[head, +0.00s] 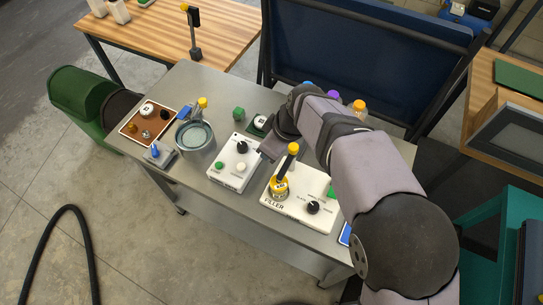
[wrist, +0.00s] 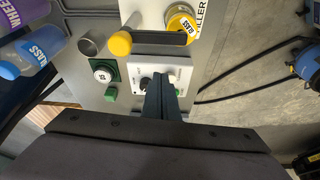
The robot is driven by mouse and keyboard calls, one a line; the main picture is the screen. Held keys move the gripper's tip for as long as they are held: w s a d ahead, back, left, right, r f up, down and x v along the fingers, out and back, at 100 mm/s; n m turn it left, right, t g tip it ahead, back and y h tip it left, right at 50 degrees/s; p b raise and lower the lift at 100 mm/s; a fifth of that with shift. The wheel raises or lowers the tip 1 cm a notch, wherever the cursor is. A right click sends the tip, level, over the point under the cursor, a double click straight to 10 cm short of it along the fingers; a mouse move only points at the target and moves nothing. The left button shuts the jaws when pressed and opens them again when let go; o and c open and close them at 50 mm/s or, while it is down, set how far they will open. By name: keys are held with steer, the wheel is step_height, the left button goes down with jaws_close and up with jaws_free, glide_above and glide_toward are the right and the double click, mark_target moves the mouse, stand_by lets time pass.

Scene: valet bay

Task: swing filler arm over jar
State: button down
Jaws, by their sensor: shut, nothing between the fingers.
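The white filler unit (head: 310,212), lettered FILLER, stands on the grey bench. Its dark filler arm (head: 286,168) carries a yellow knob (head: 293,149); the dark arm (wrist: 160,39) and knob (wrist: 119,43) also show in the wrist view. A yellow-labelled jar (head: 279,190), marked GLASS in the wrist view (wrist: 181,22), stands on the unit. The arm's dark end overlaps the jar's edge in the wrist view; I cannot tell whether it is centred above. My gripper (head: 263,150) is shut and empty, left of the knob. Its fingers (wrist: 162,100) hang over the white control box, apart from the arm.
The white control box (head: 229,172), with a black dial and green and white buttons, is left of the filler. A grey tin (head: 196,144) and brown tray (head: 141,130) stand farther left. A blue bottle (wrist: 28,58) and grey cup (wrist: 92,42) are near the knob.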

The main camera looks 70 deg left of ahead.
steer(key=b+v, duration=0.2)
steer(key=v, duration=0.5)
steer(key=shift+w+r, duration=0.2)
steer(key=shift+r, duration=0.1)
steer(key=shift+d, duration=0.1)
steer(key=w+d+f+m+t, duration=0.1)
steer(key=w+d+m, duration=0.2)
steer(key=w+d, duration=0.35)
steer(key=w+d+m, duration=0.3)
steer(key=w+d, duration=0.1)
steer(key=w, duration=0.5)
steer(key=w+d+f+m+t+h, duration=0.1)
steer(key=w+d+m, duration=0.2)
steer(key=w+d, duration=0.3)
steer(key=w+d+f+m, duration=0.1)
steer(key=w+d+m, duration=0.25)
steer(key=d, duration=0.45)
steer(key=w+d+f+m+h, duration=0.15)
steer(key=d+m, duration=0.45)
steer(key=d, duration=1.1)
steer(key=s+d+f+m, duration=0.2)
steer(key=s+d+m, duration=0.1)
steer(key=d, duration=0.3)
steer(key=s+d+f+m, duration=0.2)
steer(key=s+d+m, duration=0.2)
steer(key=d, duration=0.3)
steer(key=shift+d, duration=0.2)
